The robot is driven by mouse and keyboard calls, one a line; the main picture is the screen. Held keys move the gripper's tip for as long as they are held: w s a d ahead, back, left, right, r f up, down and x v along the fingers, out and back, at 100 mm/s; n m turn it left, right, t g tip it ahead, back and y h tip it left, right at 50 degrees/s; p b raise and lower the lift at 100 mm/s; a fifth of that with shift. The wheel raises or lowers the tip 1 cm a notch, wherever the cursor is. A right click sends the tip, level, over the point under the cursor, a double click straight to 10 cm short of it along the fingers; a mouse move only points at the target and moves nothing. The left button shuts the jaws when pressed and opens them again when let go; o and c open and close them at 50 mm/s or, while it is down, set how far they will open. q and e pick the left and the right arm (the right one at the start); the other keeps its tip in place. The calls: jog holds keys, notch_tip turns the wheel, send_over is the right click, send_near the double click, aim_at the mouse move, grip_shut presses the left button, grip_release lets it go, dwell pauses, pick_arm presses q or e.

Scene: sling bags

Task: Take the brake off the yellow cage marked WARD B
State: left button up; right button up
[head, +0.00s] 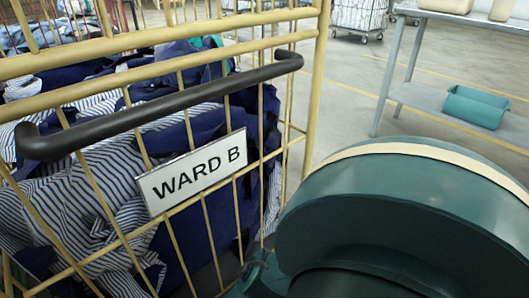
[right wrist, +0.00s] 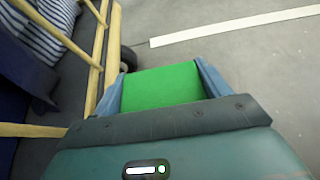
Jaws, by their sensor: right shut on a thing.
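The yellow cage (head: 318,85) fills the left of the head view. It carries a white WARD B sign (head: 192,172) and a black handle bar (head: 165,100), and it holds striped and dark blue cloth. In the right wrist view the cage's yellow bars (right wrist: 100,60) run along the left, with a dark wheel (right wrist: 127,59) at the floor. My right gripper (right wrist: 160,78) is low beside the cage, its blue fingers shut on a bright green pedal (right wrist: 162,87). The pedal's link to the wheel is hidden. My left gripper is not in view.
A grey metal table (head: 440,95) with a teal bin (head: 476,107) on its lower shelf stands at the back right. Another wire cage (head: 358,14) stands at the back. A white line (right wrist: 235,27) crosses the floor. The floor right of the cage is clear.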

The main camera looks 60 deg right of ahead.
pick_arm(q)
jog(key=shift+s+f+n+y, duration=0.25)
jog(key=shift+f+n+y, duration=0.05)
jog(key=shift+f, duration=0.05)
pick_arm(e)
jog(key=shift+w+a+f+t+y, duration=0.15)
jog(key=shift+f+t+y, duration=0.15)
jog(key=shift+f+y, duration=0.35)
jog(key=shift+f, duration=0.1)
jog(key=o, duration=1.1)
